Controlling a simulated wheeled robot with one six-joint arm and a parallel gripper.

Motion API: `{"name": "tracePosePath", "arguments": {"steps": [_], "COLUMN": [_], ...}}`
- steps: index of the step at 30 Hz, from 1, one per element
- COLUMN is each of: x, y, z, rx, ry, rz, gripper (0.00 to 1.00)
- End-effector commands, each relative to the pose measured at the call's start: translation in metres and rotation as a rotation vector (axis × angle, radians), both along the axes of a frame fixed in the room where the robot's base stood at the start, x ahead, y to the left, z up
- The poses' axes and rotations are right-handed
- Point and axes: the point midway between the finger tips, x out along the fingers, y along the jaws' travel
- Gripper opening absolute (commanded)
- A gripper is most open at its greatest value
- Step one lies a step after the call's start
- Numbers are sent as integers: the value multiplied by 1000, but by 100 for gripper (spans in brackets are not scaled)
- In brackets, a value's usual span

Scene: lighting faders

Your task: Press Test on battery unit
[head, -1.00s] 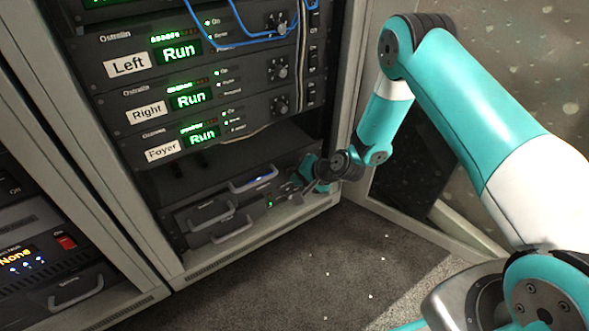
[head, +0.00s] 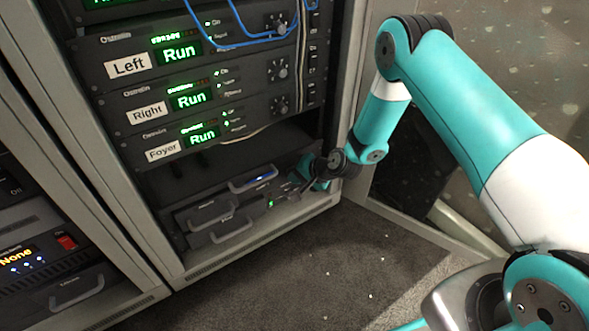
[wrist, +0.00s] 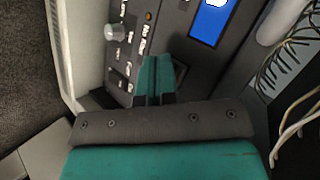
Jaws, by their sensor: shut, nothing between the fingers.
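The battery unit (head: 253,180) is at the bottom of the rack, with a lit blue screen and a pale handle. In the wrist view its dark front panel (wrist: 178,35) fills the upper middle, with a blue screen (wrist: 211,20), a grey knob (wrist: 115,32) and several small labelled buttons. The labels are too small to read, so I cannot tell which is Test. My gripper (wrist: 157,62) is shut and empty, its teal fingertips over the panel between the button column and the screen. I cannot tell whether they touch. In the head view my gripper (head: 297,182) is at the unit's right end.
Rack units labelled Left (head: 128,65), Right (head: 147,112) and Foyer (head: 162,150) show Run above. The rack's right post (head: 345,80) stands close beside my arm. Pale cables (wrist: 290,75) hang at the right in the wrist view. The carpet (head: 310,275) in front is mostly clear.

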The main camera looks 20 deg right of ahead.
Motion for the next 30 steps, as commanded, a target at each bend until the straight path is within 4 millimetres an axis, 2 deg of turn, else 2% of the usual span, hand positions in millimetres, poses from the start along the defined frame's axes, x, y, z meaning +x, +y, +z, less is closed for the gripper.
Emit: {"name": "tracePosePath", "arguments": {"steps": [16,30], "x": [2,-11], "y": [1,-3], "z": [0,0], "rx": [0,-1], "ry": [0,0], "rz": [0,1], "gripper": [0,0]}}
